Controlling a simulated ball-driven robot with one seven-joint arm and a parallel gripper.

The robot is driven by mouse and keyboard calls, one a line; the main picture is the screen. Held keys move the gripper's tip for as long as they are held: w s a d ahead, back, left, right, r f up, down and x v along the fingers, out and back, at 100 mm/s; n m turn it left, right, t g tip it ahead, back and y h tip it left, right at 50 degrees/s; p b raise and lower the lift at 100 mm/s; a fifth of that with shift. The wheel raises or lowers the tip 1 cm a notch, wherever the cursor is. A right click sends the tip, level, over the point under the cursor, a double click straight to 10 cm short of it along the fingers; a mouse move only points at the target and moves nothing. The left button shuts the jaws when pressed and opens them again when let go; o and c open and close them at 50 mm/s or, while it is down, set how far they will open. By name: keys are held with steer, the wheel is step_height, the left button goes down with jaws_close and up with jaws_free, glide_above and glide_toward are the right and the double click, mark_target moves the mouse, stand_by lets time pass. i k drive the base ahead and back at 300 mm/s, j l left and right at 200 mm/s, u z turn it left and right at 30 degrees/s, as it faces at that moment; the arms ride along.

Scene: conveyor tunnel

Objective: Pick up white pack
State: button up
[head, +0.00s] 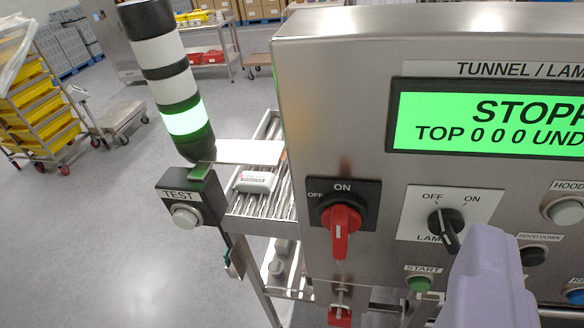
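A small white pack (255,182) with a printed label lies on the roller conveyor (262,207), left of the steel control cabinet and behind the TEST button box. A flat metal plate (250,151) is just beyond and above it. A pale purple part of my gripper (484,275) rises from the lower right, in front of the control panel, well to the right of the pack and apart from it. Its fingertips cannot be made out separately, so its opening is unclear.
The steel cabinet (330,110) has a green display reading "STOPP…", a red rotary switch (341,228), a lamp knob (445,226) and buttons. The signal tower (170,80), lit green, and the TEST box (190,200) stand near the pack.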

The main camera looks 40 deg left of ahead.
mark_target(260, 182)
steer(key=j+u, duration=0.15)
steer(key=u, duration=1.8)
steer(key=i+j+u, duration=0.15)
steer(key=i+u, duration=0.15)
steer(key=i, duration=0.5)
steer(key=i+l+u, duration=0.1)
steer(key=i+u, duration=0.2)
steer(key=i, duration=0.55)
steer(key=i+z, duration=0.35)
steer(key=i, duration=0.2)
steer(key=i+j+z, duration=0.2)
steer(key=i+z, duration=0.15)
steer(key=i, duration=0.15)
steer(key=i+l+z, duration=0.1)
steer(key=z, duration=0.35)
steer(key=i+z, duration=0.25)
steer(key=z, duration=0.2)
steer(key=i+z, duration=0.2)
steer(key=z, duration=0.25)
steer(key=i+j+z, duration=0.15)
steer(key=z, duration=0.25)
steer(key=i+l+z, duration=0.15)
steer(key=i+z, duration=0.3)
steer(key=i+l+z, duration=0.1)
steer(key=z, duration=0.3)
steer(key=i, duration=0.1)
